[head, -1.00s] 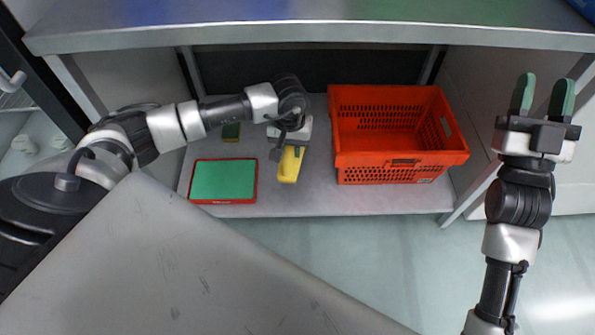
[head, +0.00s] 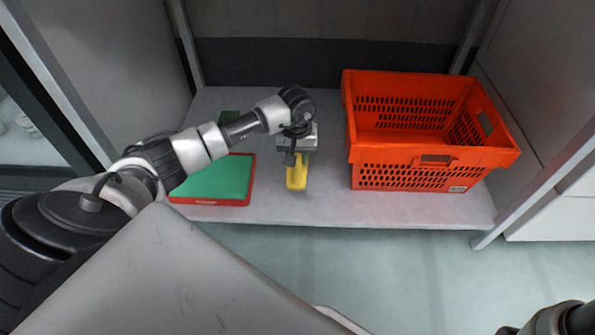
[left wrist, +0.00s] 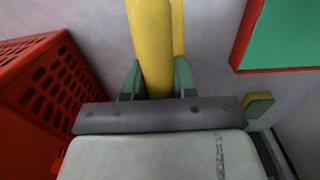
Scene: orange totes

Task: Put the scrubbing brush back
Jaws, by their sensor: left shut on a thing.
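The yellow scrubbing brush (head: 297,176) is in my left gripper (head: 297,156), over the grey lower shelf between the tray and the orange tote. In the left wrist view the yellow brush (left wrist: 152,40) runs up between the green fingertips of the left gripper (left wrist: 157,80), which are shut on it. Its bristles are not clearly visible, and I cannot tell whether it touches the shelf. My right gripper is out of view; only a dark part of my right arm shows at the bottom right corner.
The orange-red tote (head: 432,158) stands right of the brush and looks empty. A red-rimmed green tray (head: 215,182) lies to the left. A green-and-yellow sponge (left wrist: 257,106) lies behind it. Shelf posts bound both sides. Bare shelf (head: 330,205) shows in front.

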